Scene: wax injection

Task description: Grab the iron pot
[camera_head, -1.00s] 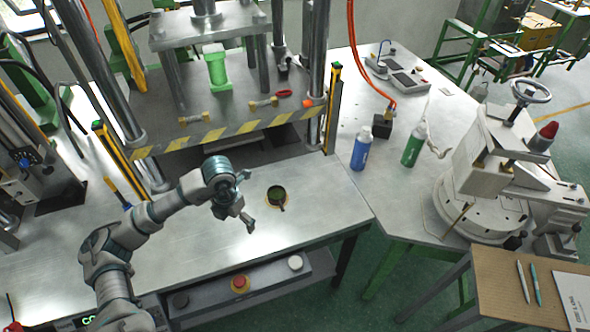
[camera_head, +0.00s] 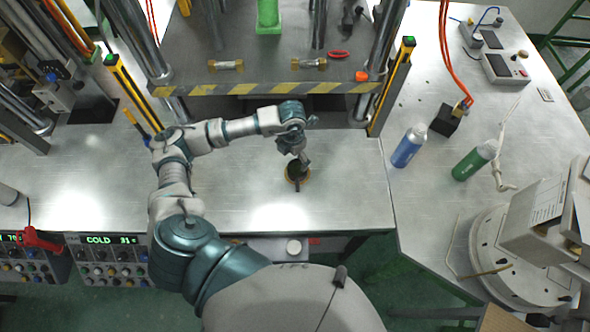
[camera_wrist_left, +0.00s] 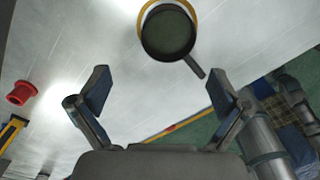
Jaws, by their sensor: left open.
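The iron pot (camera_head: 297,174) is small, round and dark with a short straight handle. It stands on a yellow-rimmed round mat (camera_head: 287,178) on the steel bench. In the left wrist view the pot (camera_wrist_left: 168,33) is at the top, its handle pointing down and right, with the yellow mat (camera_wrist_left: 147,12) around its edge. My left gripper (camera_head: 301,160) is right over the pot and partly hides it in the head view. In the left wrist view the left gripper (camera_wrist_left: 160,88) is open, its fingers wide apart with nothing between them. The pot is beyond the fingertips. My right gripper does not show.
A press with a yellow-black striped edge (camera_head: 270,89) stands behind the pot. A blue bottle (camera_head: 409,146) and a green bottle (camera_head: 474,160) stand to the right, near a black block (camera_head: 446,120). Control panels (camera_head: 105,262) line the bench front at left. Bench left of the pot is clear.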

